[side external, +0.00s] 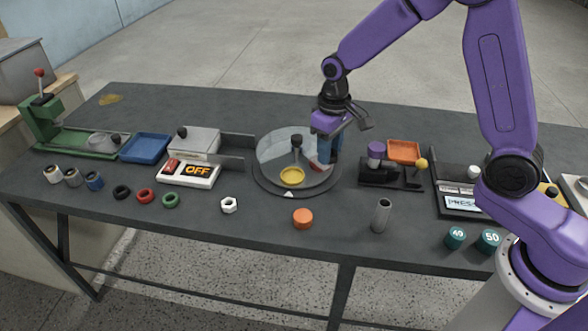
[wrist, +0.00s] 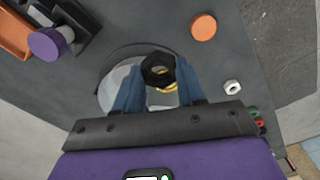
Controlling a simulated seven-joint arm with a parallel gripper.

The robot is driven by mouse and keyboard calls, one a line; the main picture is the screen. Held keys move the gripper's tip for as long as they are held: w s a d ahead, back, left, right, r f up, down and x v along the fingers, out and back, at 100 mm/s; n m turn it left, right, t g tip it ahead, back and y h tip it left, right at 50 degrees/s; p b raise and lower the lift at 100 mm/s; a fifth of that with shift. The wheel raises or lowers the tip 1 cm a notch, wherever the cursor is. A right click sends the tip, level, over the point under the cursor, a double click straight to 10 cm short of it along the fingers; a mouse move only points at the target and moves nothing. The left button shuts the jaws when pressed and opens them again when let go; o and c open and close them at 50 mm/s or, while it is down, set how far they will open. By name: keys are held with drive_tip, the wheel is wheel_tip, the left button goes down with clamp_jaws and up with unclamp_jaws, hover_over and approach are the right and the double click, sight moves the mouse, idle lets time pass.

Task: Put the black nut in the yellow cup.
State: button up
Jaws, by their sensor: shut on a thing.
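My gripper (wrist: 157,80) is shut on the black nut (wrist: 157,66), which sits between the blue fingertips. In the side external view my gripper (side external: 325,160) is low over the right part of a round turntable (side external: 262,183); I cannot make out the nut there. The yellow cup (side external: 292,176) stands at the front of the turntable, to the left of my fingers. In the wrist view the yellow cup (wrist: 169,88) shows only partly, behind the nut and the right finger. I cannot tell the exact height of the nut above the turntable.
A purple-topped black device (side external: 375,152) is to the right, a grey box (side external: 195,142) to the left. In front are a white nut (side external: 229,205) and an orange cap (side external: 303,218).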

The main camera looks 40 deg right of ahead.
drive_tip(key=w+a+f, duration=0.2)
drive_tip(key=w+f, duration=0.2)
drive_tip(key=w, duration=0.3)
approach(292, 177)
drive_tip(key=shift+s+d+f, duration=0.1)
drive_tip(key=shift+s+f, duration=0.25)
drive_tip(key=shift+s, duration=0.25)
drive_tip(key=shift+w+f, duration=0.5)
drive_tip(key=shift+f, duration=1.65)
drive_tip(key=shift+f, duration=0.6)
drive_tip(key=o, duration=1.1)
wheel_tip(292, 177, up, 13)
drive_tip(key=shift+r, duration=0.15)
